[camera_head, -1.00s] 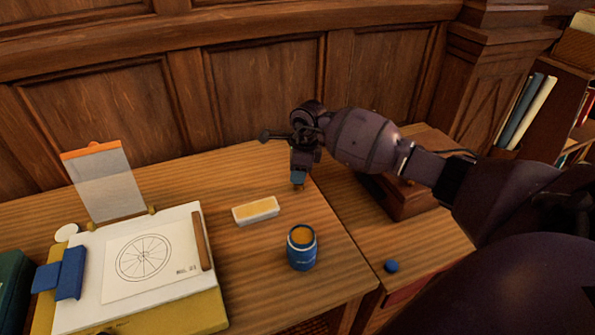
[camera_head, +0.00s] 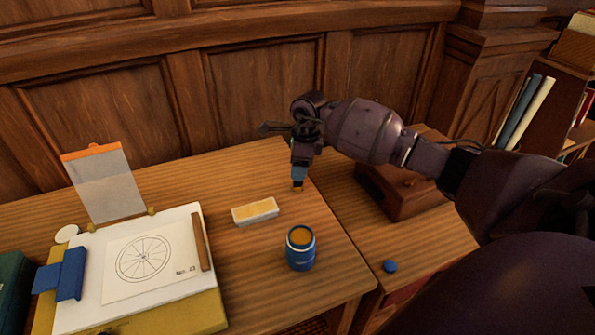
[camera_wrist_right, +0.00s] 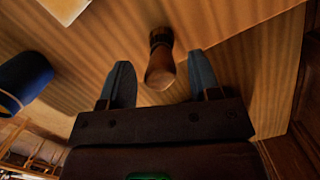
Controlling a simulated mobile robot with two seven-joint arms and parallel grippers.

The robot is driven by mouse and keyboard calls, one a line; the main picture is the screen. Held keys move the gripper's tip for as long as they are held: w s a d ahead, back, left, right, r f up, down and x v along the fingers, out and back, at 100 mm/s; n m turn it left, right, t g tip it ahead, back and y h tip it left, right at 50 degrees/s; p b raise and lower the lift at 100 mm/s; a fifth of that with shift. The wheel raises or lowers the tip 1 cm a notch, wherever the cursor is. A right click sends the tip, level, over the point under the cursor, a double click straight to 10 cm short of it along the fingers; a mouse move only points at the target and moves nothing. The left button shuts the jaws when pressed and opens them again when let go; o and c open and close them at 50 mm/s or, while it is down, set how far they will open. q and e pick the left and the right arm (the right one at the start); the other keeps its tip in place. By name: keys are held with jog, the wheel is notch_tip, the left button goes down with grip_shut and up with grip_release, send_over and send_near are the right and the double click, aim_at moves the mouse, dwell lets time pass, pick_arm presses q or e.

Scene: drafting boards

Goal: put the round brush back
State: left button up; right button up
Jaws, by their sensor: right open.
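A short, round brown piece with a dark band (camera_wrist_right: 160,60), which looks like the round brush, shows in the right wrist view. It lies between and just beyond the two fingertips of my right gripper (camera_wrist_right: 158,85), which is open. I see a gap on each side of it. In the head view my right gripper (camera_head: 300,176) points down over the back right of the desk, and a small amber part of the piece (camera_head: 298,187) shows under the fingers. A blue jar (camera_head: 301,252) with an amber top stands in front. My left gripper is not in view.
A pale tray with a yellow inside (camera_head: 255,211) lies left of the jar. A drawing board (camera_head: 126,290) with a wheel drawing fills the left. A wooden box (camera_head: 396,197) and a blue knob-like object (camera_head: 390,266) are at right. Bare desk surrounds the jar.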

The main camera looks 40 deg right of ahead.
notch_tip(320, 180, up, 9)
jog(key=d, duration=0.1)
jog(key=shift+s+p, duration=0.35)
jog(key=shift+s, duration=0.05)
jog(key=shift+s, duration=0.1)
dwell(0.3)
